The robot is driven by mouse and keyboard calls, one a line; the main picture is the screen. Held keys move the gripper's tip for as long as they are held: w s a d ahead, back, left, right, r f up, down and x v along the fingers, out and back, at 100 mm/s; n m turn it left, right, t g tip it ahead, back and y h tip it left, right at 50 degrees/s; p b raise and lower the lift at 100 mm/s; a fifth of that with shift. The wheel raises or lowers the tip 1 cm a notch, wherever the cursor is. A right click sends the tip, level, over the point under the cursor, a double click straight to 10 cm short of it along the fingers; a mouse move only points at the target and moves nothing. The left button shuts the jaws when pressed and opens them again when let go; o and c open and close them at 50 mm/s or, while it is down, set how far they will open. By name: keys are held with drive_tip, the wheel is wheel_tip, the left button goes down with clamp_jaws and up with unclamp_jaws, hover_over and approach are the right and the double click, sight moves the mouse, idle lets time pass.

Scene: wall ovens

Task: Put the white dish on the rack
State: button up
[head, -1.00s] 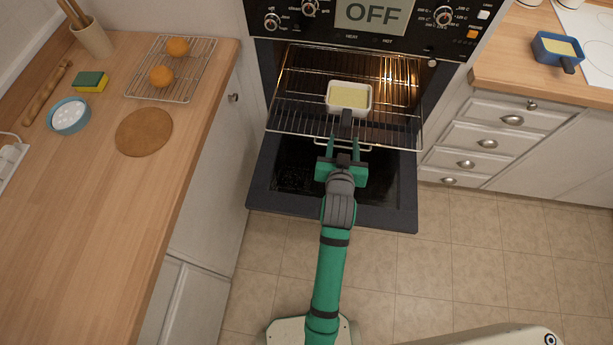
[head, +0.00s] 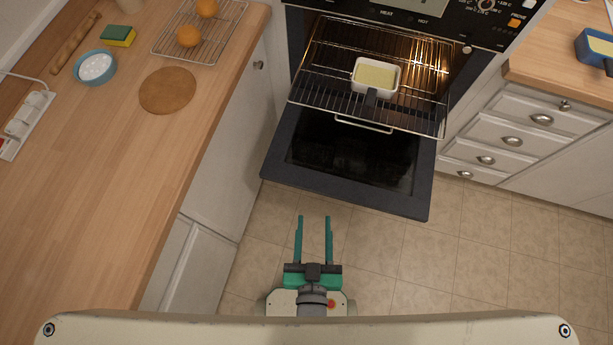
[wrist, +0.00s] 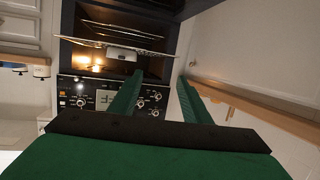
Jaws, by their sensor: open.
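The white dish (head: 376,76) holds something pale yellow and has a dark handle pointing toward me. It rests on the wire oven rack (head: 420,117), which is pulled partly out of the lit oven. In the wrist view the dish (wrist: 124,53) shows small on the rack, seen edge-on. My gripper (head: 314,219) is open and empty, over the floor in front of the open oven door, well apart from the dish. Its two green fingers (wrist: 160,97) also show in the wrist view.
The oven door (head: 350,160) is folded down below the rack. On the left counter are a wire cooling rack (head: 222,45) with two oranges, a round brown mat (head: 167,91) and a blue bowl (head: 95,67). A blue dish (head: 597,50) stands on the right counter. The floor between is clear.

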drive_tip(key=s+a+r, duration=0.1)
drive_tip(key=s+r, duration=0.2)
drive_tip(key=s, duration=0.2)
drive_tip(key=shift+a+y, duration=0.3)
drive_tip(key=shift+a, duration=0.1)
drive_tip(key=shift+r, duration=0.1)
idle(0.8)
